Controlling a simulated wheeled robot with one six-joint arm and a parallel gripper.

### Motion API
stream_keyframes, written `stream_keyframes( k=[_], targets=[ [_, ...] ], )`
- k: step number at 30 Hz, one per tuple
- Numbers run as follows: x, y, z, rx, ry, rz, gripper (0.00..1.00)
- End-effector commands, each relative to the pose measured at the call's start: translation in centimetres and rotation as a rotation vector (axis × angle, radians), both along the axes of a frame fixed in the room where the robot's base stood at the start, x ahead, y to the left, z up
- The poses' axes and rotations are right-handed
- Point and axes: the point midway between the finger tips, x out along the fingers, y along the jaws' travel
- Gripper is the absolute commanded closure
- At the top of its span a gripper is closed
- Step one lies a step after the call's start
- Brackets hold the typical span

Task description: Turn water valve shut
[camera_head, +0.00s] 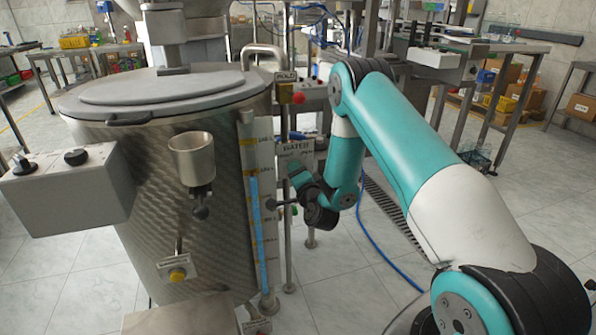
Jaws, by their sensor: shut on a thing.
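The water valve (279,203) is a small dark handle on the pipework to the right of the steel tank, below a white "WATER" sign (296,147). My gripper (293,203) is at the valve, reaching in from the right. It is shut on the valve's handle. The jaws are small and dark here, and my wrist hides part of the valve, so the handle's exact angle cannot be told.
The steel tank (190,240) with a grey lid fills the left. A level gauge (257,215) stands close beside my gripper. A "MOLD" sign (286,76) with a red knob (298,98) sits above. A blue hose (375,245) lies on the floor, which is otherwise largely clear.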

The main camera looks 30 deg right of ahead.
Motion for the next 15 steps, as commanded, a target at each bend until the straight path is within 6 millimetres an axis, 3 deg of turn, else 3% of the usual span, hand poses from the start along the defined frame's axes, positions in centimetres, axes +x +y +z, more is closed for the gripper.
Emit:
stream_keyframes(
  k=[15],
  targets=[
    [-0.10,0.06,-0.22,-0.379,0.114,0.003,0.73]
  ],
)
